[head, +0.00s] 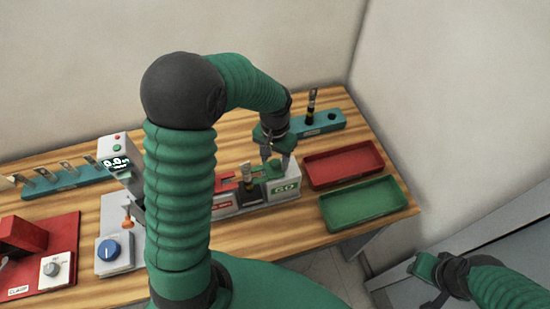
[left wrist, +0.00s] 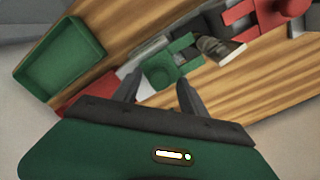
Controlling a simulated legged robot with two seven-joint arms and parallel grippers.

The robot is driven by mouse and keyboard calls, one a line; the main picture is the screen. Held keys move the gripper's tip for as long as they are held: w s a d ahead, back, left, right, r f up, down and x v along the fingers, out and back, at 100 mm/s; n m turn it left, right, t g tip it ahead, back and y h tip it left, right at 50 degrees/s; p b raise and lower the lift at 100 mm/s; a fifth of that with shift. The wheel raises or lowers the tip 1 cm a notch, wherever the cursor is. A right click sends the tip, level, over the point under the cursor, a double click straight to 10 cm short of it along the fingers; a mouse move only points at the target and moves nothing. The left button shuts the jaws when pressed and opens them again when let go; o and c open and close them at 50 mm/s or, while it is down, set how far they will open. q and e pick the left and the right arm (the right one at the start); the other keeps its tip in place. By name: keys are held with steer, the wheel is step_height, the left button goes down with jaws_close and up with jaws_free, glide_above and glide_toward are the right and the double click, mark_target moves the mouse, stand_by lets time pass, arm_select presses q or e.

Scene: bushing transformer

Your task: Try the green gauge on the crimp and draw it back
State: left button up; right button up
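The green gauge (head: 266,171) lies on the GO end of the gauge stand (head: 284,188). In the left wrist view the green gauge (left wrist: 160,70) shows a block and two prongs pointing toward the crimp. The crimp (head: 250,184) stands upright in the middle of the stand, a pale lug tip above a dark body; it also shows in the left wrist view (left wrist: 213,46). The prongs look apart from it. My left gripper (head: 278,156) is above the green gauge, fingers apart on either side of its block. My right gripper (head: 432,270) is at lower right, away from the table.
The red gauge (left wrist: 240,12) lies across the crimp from the green one. A red tray (head: 343,165) and a green tray (head: 362,204) are empty at the right. A teal rack (head: 322,124) stands behind. A dial unit (head: 115,252) and red clamp base (head: 45,262) are left.

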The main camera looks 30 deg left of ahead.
mark_target(275, 162)
arm_select(q)
steer(key=shift+r, duration=0.1)
step_height(275, 162, up, 17)
steer(key=b, duration=0.2)
steer(key=shift+f, duration=0.2)
steer(key=shift+w, duration=0.1)
